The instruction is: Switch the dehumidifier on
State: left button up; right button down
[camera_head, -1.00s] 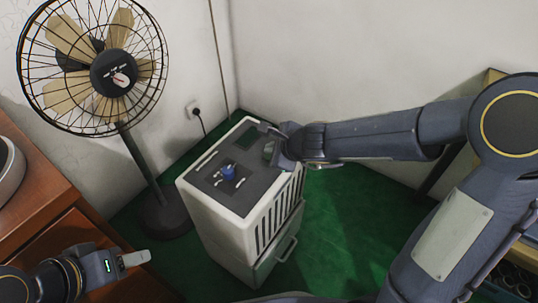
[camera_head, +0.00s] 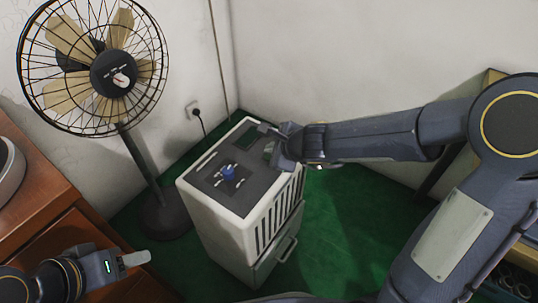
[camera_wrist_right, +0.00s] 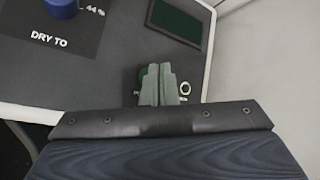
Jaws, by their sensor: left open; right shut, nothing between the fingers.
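The white dehumidifier (camera_head: 225,225) stands on the green floor with a dark control panel on top. A blue knob (camera_head: 228,173) sits in the middle of the panel; it also shows at the upper left of the right wrist view (camera_wrist_right: 61,7). A dark green display (camera_wrist_right: 175,22) is on the panel's far part. My right gripper (camera_head: 268,148) is shut, its fingertips over the panel's right side. My left gripper (camera_head: 134,260) is open and empty, away from the dehumidifier.
A standing fan (camera_head: 112,75) is at the left by the wall. A wooden cabinet (camera_head: 45,215) with a round pale object on it fills the left edge. A plug in a wall socket (camera_head: 194,110) is behind. Green floor is free right of the dehumidifier.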

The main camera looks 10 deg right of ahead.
jog(key=shift+f, duration=0.1)
dwell(0.4)
jog(key=shift+f+b, duration=0.4)
jog(key=shift+f, duration=0.1)
dwell(0.3)
jog(key=shift+r+p, duration=0.55)
jog(key=shift+r, duration=0.05)
notch_tip(320, 180, up, 6)
jog(key=p, duration=0.6)
